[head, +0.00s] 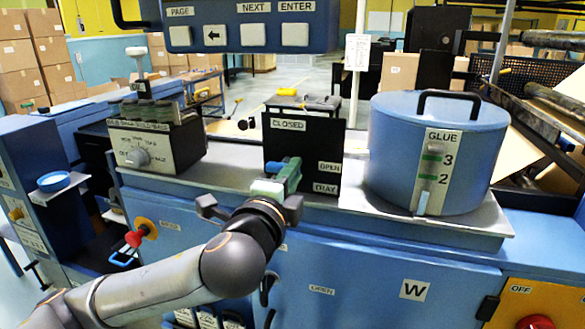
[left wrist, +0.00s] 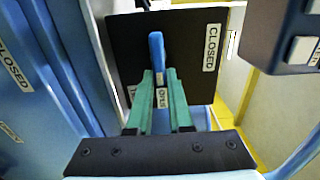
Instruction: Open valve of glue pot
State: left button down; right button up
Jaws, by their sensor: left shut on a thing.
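The glue pot (head: 390,150) is a blue drum with a lidded top, a black handle and a GLUE level strip, at the right of the head view. Left of it stands a black valve plate (head: 320,150), labelled CLOSED at the top, OPEN at mid-right and another word below. The plate also shows in the left wrist view (left wrist: 125,45). My left gripper (head: 287,178) is at the plate, its green fingers shut on the blue valve lever (left wrist: 157,48). The lever lies roughly level with the OPEN label; its pivot is hidden. My right gripper is out of view.
A control box (head: 150,150) with a knob stands left of the plate. A button panel (head: 245,25) hangs above. The blue cabinet (head: 345,280) fills the front below the grey ledge (head: 225,178). A red-and-yellow knob (head: 138,236) sticks out at the left.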

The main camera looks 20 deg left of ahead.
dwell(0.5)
pick_arm(q)
jog(key=c, duration=0.8)
grip_release()
